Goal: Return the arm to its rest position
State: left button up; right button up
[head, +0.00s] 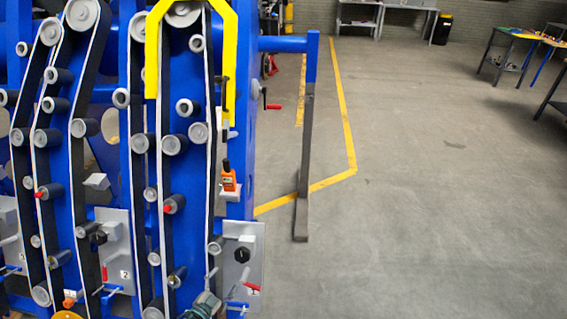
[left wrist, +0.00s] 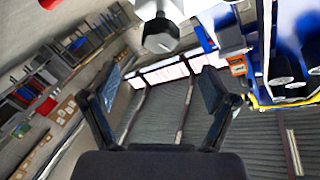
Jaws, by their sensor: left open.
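My left gripper (left wrist: 160,95) shows in the left wrist view with its two dark fingers spread apart. Nothing is visible between the fingertips. Past them I see windows and a ribbed surface, tilted in the picture. The blue harvester chassis (head: 112,170) fills the left of the head view, with black belts and grey rollers; blue structure also shows at the right of the left wrist view. I cannot clearly make out either gripper in the head view. My right gripper is in neither view.
Worktables (head: 510,50) stand at the far right. The floor (head: 430,210) between is clear.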

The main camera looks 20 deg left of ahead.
pick_arm(q)
jog(key=s+d+f+n+g+y+p, duration=0.1)
jog(key=s+d+f+n+g+y, duration=0.15)
jog(key=s+f, duration=0.4)
jog(key=s+d+f+n+g+y+p, duration=0.1)
jog(key=s+f+n+g, duration=0.2)
jog(key=f, duration=0.7)
jog(key=s+d+f+g+h+p, duration=0.1)
jog(key=s+d+f+g, duration=0.4)
jog(key=s, duration=0.5)
jog(key=s+d+f+g+h, duration=0.1)
jog(key=s+d+f+g, duration=0.3)
jog(key=s, duration=0.6)
jog(key=d+f, duration=0.2)
jog(key=d, duration=0.1)
jog(key=shift+d+f+g+p, duration=0.15)
jog(key=shift+d+g+p, duration=0.1)
jog(key=shift+g+p, duration=0.15)
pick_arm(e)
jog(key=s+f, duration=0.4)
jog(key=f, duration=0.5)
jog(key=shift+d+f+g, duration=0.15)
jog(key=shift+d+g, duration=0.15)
